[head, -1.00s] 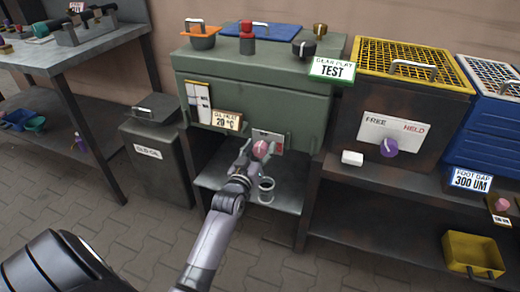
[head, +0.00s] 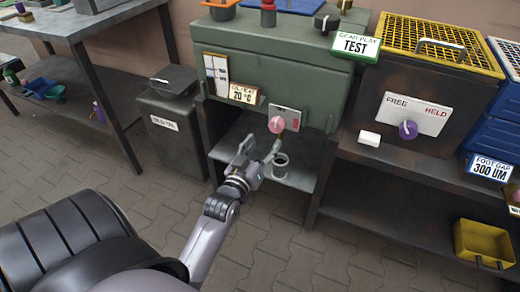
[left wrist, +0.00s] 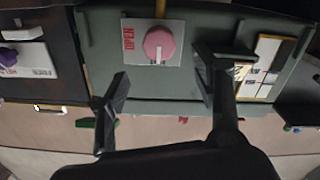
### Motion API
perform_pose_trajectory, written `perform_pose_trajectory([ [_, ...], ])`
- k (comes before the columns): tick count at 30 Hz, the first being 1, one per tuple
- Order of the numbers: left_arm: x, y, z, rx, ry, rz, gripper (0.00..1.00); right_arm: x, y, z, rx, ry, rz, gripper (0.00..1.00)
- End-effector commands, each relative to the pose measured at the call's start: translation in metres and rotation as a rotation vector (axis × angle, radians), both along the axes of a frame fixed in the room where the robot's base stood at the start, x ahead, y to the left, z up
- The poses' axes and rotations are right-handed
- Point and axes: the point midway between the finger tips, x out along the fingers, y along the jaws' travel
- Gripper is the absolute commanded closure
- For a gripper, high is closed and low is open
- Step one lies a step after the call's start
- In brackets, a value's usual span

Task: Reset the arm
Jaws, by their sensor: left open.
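My left gripper (head: 258,160) is open and empty in the head view, low in front of the green cabinet (head: 300,85). Its fingertips are just below and left of a pink knob (head: 277,125) on a pale plate. In the left wrist view, which looks upside down, the pink knob (left wrist: 159,44) shows beyond and between the two spread fingers, apart from them. The plate reads OPEN beside the knob. My right gripper is in neither view.
A grey bin (head: 172,130) stands left. To the right are a purple knob (head: 408,129) on a FREE/HELD plate and a yellow crate (head: 482,243). The paved floor in front is clear.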

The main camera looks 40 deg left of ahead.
Motion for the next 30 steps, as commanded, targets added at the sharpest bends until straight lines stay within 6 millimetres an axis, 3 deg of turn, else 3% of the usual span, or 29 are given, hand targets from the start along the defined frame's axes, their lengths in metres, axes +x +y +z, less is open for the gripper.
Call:
perform_pose_trajectory([
  [6,-0.018,-0.005,0.0,-0.001,0.002,-0.001,0.41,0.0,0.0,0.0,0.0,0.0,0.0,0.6],
  [24,-0.019,-0.005,0.0,0.0,0.003,-0.002,0.41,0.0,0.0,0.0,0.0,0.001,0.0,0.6],
  [28,-0.021,-0.017,-0.009,0.008,0.068,-0.034,0.41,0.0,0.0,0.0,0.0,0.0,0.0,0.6],
  [30,-0.025,-0.032,-0.022,0.019,0.155,-0.076,0.41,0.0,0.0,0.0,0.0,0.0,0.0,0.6],
])
